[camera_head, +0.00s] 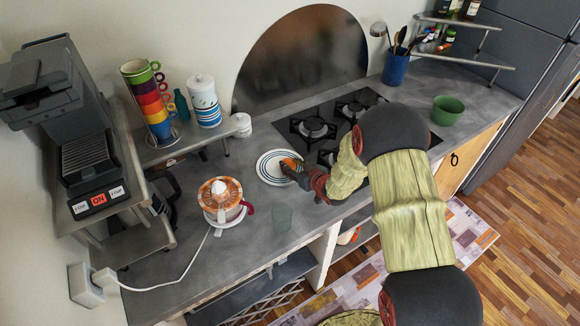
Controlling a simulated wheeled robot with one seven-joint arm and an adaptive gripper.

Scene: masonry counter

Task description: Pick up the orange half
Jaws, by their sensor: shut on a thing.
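The orange half (291,163) is a small orange shape over the right part of a white plate with blue rings (267,172) on the grey counter. My gripper (292,168) reaches in from the right and is shut on the orange half at the plate's right side. The gripper hides part of the orange half and the plate's right edge. I cannot tell whether the orange half still touches the plate.
A gas hob (318,127) lies behind my arm. A green bowl (447,110) stands at the right. The counter's front left is clear.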

